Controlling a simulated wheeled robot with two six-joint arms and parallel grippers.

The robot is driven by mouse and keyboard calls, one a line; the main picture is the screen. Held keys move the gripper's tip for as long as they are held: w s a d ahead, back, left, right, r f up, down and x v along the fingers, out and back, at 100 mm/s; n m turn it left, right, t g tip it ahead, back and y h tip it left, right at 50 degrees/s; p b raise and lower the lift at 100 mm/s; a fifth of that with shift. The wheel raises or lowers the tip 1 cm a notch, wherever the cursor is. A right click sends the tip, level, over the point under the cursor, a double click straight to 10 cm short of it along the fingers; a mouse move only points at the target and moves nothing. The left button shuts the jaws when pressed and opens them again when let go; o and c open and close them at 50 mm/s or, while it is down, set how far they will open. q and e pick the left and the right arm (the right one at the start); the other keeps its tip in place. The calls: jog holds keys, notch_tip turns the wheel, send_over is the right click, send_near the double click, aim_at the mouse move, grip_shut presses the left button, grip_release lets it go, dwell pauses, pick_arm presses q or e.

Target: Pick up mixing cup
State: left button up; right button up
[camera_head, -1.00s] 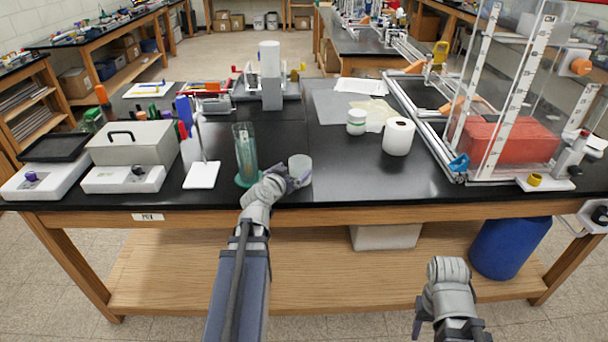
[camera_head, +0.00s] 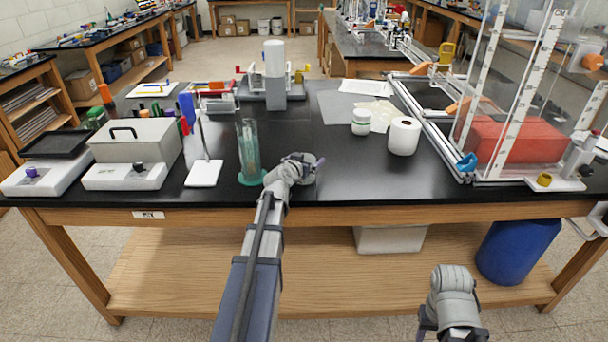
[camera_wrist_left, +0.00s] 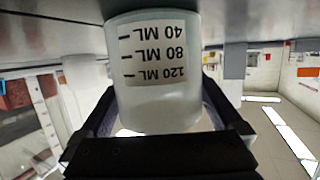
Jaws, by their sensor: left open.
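The mixing cup (camera_wrist_left: 158,88) is a translucent cup with a white label of ML marks. It fills the middle of the left wrist view, where it appears upside down. In the head view it is mostly hidden by my left gripper (camera_head: 308,164), near the front edge of the black bench. My left gripper is open, and the left wrist view shows its fingers (camera_wrist_left: 163,108) on either side of the cup. Whether they touch it is unclear. My right gripper (camera_head: 424,326) is low at the bottom right, in front of the bench, its jaws not clearly visible.
A green-based glass cylinder (camera_head: 249,152) stands just left of my left gripper. A white stand (camera_head: 204,173) is further left. A white-lidded jar (camera_head: 361,122) and a paper roll (camera_head: 404,136) stand to the right.

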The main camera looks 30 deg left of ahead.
pick_arm(q)
jog(key=shift+c, duration=0.6)
jog(key=c, duration=1)
jog(key=shift+o, duration=0.2)
jog(key=shift+r, duration=0.25)
notch_tip(320, 180, up, 10)
jog(key=p, duration=1)
jog(key=shift+f, duration=0.2)
